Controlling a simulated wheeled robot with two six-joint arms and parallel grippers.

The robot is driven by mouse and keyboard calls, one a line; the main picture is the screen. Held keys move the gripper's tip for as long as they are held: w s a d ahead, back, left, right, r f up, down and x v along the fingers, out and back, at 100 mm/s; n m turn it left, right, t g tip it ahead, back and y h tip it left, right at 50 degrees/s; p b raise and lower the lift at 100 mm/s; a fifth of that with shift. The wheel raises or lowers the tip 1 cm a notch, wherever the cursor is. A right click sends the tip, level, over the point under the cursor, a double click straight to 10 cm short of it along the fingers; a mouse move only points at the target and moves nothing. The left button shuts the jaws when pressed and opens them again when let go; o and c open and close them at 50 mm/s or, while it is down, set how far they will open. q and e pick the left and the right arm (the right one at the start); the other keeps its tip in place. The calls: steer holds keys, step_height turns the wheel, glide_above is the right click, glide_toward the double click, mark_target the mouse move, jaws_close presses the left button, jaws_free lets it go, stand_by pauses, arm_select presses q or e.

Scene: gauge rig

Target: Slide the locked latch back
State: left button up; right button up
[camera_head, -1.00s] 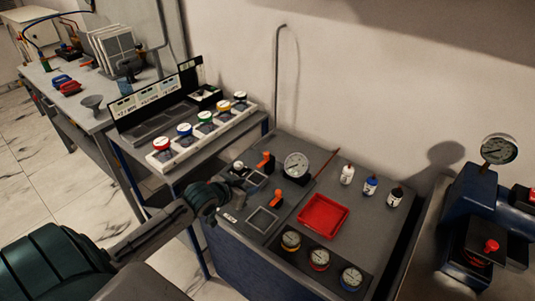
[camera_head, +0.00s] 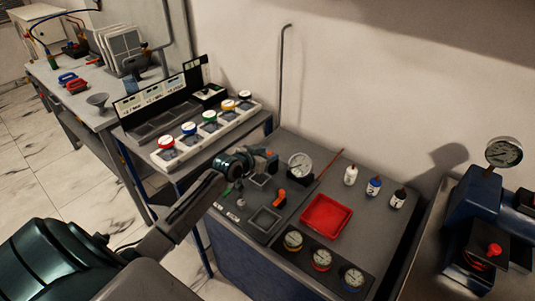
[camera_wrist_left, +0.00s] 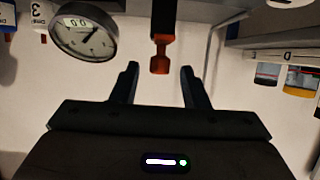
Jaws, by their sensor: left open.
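Two orange latch handles stand on the grey bench: a far one (camera_head: 271,154) and a nearer one (camera_head: 279,196). I cannot tell which is locked. My left gripper (camera_head: 259,160) is at the far handle and partly hides it in the head view. In the left wrist view an orange-red handle (camera_wrist_left: 160,54) on a dark bar shows between the two open fingers of the left gripper (camera_wrist_left: 160,72). There is a gap on each side and no grip on it. My right gripper is not in view.
A round gauge (camera_head: 300,163) stands just right of the far handle; it also shows in the left wrist view (camera_wrist_left: 85,30). A red tray (camera_head: 326,217), several bottles and more dial gauges are on the bench. A sloped rack (camera_head: 203,133) stands to the left.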

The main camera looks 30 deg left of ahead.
arm_select(q)
steer(key=shift+w+f, duration=0.15)
steer(key=shift+w, duration=0.25)
steer(key=shift+c, duration=0.4)
jaws_close()
